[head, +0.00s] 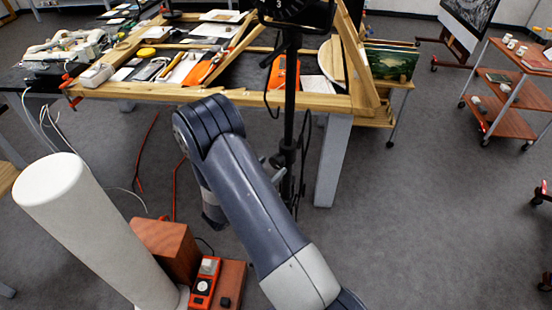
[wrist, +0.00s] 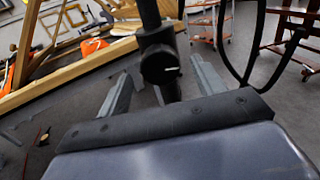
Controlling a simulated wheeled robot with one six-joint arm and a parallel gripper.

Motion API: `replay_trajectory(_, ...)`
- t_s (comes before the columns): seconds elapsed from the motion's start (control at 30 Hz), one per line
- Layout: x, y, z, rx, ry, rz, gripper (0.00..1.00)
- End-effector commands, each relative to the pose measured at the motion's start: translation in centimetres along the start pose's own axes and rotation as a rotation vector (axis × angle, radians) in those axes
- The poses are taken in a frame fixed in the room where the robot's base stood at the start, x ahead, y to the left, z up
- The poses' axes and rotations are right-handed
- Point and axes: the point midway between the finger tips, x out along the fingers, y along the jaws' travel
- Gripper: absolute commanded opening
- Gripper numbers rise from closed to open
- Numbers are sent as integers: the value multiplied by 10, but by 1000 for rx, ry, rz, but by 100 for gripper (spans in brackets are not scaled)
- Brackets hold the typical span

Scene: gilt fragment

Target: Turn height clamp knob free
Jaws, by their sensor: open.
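The height clamp knob (wrist: 158,66) is a round black knob with a small white mark, on a dark collar around a black upright pole (head: 291,90). In the wrist view it sits between and slightly beyond the two grey fingers of my gripper (wrist: 162,76). The fingers are spread apart with a gap on each side of the knob, and I see no contact. In the head view my grey arm reaches toward the pole and hides most of the gripper and the knob.
A wooden-framed worktable (head: 330,102) with tools and papers stands behind the pole. A black cable (wrist: 243,60) loops right of the knob. A white cylinder (head: 95,230) and a wooden block (head: 165,250) are at the lower left. Open floor lies to the right.

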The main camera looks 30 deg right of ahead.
Motion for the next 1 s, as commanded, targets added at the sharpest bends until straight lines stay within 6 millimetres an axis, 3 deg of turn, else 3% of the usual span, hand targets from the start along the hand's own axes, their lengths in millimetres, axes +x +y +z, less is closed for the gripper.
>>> replay_trajectory(0.1, 18, -1, 2, 0, 0, -3, 65)
replay_trajectory(0.3, 35, -1, 1, 0, 0, -2, 65)
replay_trajectory(0.63, 38, 0, 0, 0, 0, 0, 65)
replay_trajectory(1.0, 37, 0, 0, 0, 0, 0, 34)
